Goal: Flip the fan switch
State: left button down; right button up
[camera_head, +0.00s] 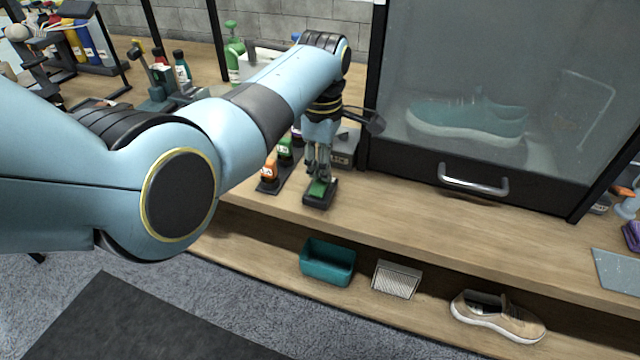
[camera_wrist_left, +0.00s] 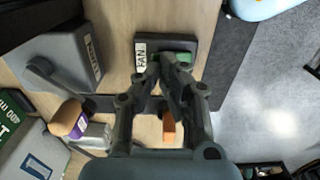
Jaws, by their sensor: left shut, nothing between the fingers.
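The fan switch (camera_head: 318,202) is a small dark base with a green rocker on the wooden bench top, near its front edge. In the left wrist view the switch (camera_wrist_left: 192,44) shows a white label reading FAN beside the green rocker. My left gripper (camera_head: 319,178) points down at the switch with its fingers shut and empty. In the left wrist view its fingertips (camera_wrist_left: 166,60) are right at the green rocker and cover part of it. I cannot tell whether they touch it. My right gripper is in neither view.
A grey box with a lever (camera_wrist_left: 65,62) stands close to the switch. Orange and green bottles (camera_head: 270,168) stand to the left. A glass cabinet (camera_head: 480,60) with a sneaker inside is to the right. The lower shelf holds a teal bin (camera_head: 328,262) and a tan shoe (camera_head: 510,322).

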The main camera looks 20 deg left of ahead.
pick_arm(q)
jog(key=shift+f+b, duration=0.3)
jog(key=shift+f, duration=0.25)
notch_tip(320, 180, up, 7)
jog(key=p, duration=0.8)
jog(key=shift+r, duration=0.1)
dwell(0.3)
